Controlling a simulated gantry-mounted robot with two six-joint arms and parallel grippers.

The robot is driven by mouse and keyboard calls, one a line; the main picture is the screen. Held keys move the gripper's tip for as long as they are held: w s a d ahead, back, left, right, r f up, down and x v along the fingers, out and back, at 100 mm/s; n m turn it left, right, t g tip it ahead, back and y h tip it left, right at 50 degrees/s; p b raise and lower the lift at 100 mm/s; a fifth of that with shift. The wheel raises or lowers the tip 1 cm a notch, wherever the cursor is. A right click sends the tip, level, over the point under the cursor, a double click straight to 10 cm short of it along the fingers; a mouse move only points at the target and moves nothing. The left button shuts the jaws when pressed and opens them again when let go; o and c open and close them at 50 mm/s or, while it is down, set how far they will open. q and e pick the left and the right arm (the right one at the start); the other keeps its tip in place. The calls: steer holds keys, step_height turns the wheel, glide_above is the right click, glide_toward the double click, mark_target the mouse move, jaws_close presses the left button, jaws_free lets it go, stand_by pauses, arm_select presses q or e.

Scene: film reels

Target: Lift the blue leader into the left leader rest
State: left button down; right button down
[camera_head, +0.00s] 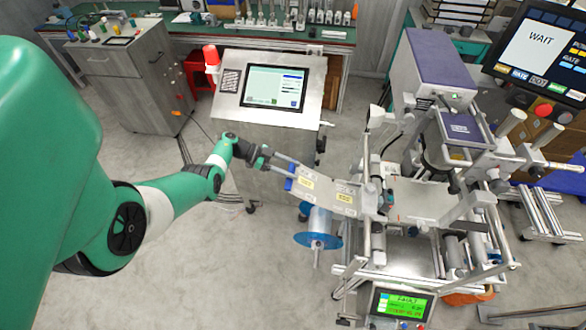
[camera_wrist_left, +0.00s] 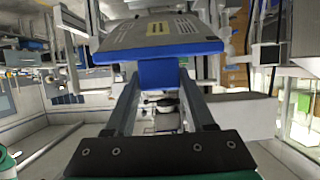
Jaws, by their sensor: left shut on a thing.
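The blue leader (camera_wrist_left: 168,73) shows in the left wrist view as a blue tab between my left gripper's fingers, in front of a wider blue edge. In the head view only a small blue piece (camera_head: 289,184) shows at the fingertips. My left gripper (camera_head: 284,171) is shut on the blue leader, and its fingers also show in the left wrist view (camera_wrist_left: 160,92). My right gripper is not in view.
A blue-flanged reel (camera_head: 318,241) hangs below the plate. The metal machine frame (camera_head: 440,215) fills the right side. A console with a screen (camera_head: 275,88) stands behind my left arm. The floor at the lower middle is clear.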

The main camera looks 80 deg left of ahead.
arm_select(q)
steer(key=shift+s+a+r+p, duration=0.1)
steer(key=shift+s+r+p, duration=0.2)
steer(key=shift+r+p, duration=0.25)
steer(key=shift+s+a+r+p, duration=0.1)
steer(key=shift+s+r+p, duration=0.25)
steer(key=shift+r, duration=0.3)
steer(key=shift+w+f, duration=0.1)
steer(key=r+b+x, duration=0.1)
steer(key=b+x, duration=0.2)
steer(key=x, duration=0.9)
steer(key=shift+w, duration=0.15)
stand_by(0.6)
steer(key=shift+d, duration=0.1)
steer(key=b+x, duration=0.5)
steer(key=x, duration=0.5)
steer(key=shift+r, duration=0.25)
stand_by(1.0)
